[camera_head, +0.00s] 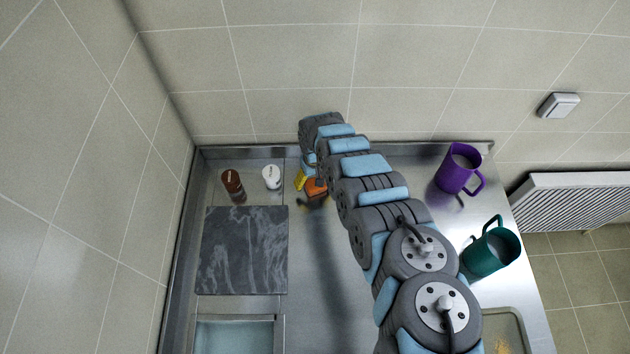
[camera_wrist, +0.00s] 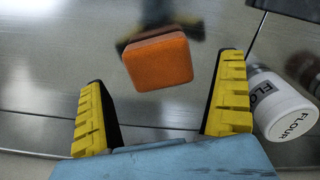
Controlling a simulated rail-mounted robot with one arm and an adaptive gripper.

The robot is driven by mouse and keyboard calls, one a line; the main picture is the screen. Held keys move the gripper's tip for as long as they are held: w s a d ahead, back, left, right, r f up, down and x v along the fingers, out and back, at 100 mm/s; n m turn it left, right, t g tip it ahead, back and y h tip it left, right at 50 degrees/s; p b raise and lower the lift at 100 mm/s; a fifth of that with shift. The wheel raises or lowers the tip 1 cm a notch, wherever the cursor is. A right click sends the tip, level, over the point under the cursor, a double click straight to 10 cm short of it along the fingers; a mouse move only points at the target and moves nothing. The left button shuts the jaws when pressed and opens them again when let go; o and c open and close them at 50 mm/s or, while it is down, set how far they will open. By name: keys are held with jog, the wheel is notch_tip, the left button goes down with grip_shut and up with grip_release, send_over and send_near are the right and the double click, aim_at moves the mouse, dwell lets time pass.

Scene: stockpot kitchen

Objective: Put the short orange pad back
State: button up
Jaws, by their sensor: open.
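The short orange pad (camera_wrist: 158,62) is a small, rounded block ahead of my gripper in the wrist view, between the lines of the two fingers, with clear gaps on both sides. In the head view the orange pad (camera_head: 316,187) shows near the back of the steel counter, partly hidden by my arm. My gripper (camera_wrist: 163,72) has its yellow-padded fingers spread wide and holds nothing. In the head view one yellow finger (camera_head: 300,180) shows just left of the pad. A blurred dark shape lies behind the pad; I cannot tell if it is a reflection.
A white flour jar (camera_wrist: 287,108) is close outside the right finger in the wrist view. A brown jar (camera_head: 232,183) stands left of it, behind a dark marbled board (camera_head: 243,250). A purple mug (camera_head: 457,170) and a green mug (camera_head: 488,248) stand at the right.

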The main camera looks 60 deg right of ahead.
jog(key=shift+d+r, duration=0.1)
jog(key=shift+r, duration=0.65)
notch_tip(320, 180, up, 8)
jog(key=shift+f, duration=0.15)
jog(key=shift+s, duration=0.15)
dwell(0.7)
